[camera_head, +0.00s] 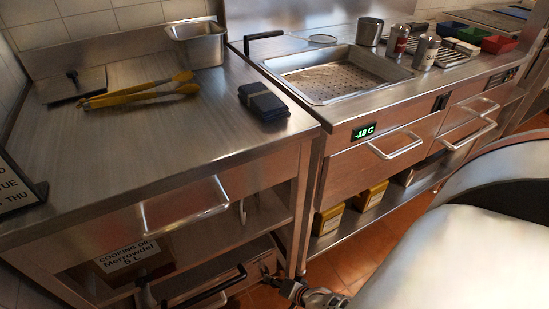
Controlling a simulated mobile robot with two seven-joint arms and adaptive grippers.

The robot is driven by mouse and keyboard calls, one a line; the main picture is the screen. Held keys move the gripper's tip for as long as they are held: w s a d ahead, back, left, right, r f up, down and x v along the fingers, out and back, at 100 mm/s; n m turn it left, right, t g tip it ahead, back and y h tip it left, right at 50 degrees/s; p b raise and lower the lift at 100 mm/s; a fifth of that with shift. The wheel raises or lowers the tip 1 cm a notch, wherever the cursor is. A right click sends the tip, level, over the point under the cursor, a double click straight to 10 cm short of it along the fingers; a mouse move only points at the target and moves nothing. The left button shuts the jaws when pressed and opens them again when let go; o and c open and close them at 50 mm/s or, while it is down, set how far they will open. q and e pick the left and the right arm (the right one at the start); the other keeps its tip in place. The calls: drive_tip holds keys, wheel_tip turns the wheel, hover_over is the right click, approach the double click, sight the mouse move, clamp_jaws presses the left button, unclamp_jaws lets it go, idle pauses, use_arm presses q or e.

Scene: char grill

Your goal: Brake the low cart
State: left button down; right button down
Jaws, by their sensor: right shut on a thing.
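The low cart (222,272) stands on the floor under the left counter, at the bottom of the picture. It looks like a low metal frame with a dark curved handle bar at its front; the bottom edge cuts off part of it. My right gripper (272,279) is low beside the cart's right end, near the counter's leg. It is shut on a small part there, which the fingers mostly hide. I cannot make out a brake or its position. My left gripper is not in view.
A box of cooking oil (133,258) sits on the left counter's shelf. Yellow tongs (140,93), a dark folded cloth (262,101) and a steel pan (200,45) lie above. The drawer unit (372,152) stands right of my gripper, with tiled floor (352,266) before it.

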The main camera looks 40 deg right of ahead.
drive_tip(key=c, duration=1.9)
unclamp_jaws()
drive_tip(key=shift+w, duration=0.1)
drive_tip(key=shift+r, duration=0.1)
drive_tip(key=v, duration=0.7)
drive_tip(key=shift+s, duration=0.25)
drive_tip(key=shift+r, duration=0.1)
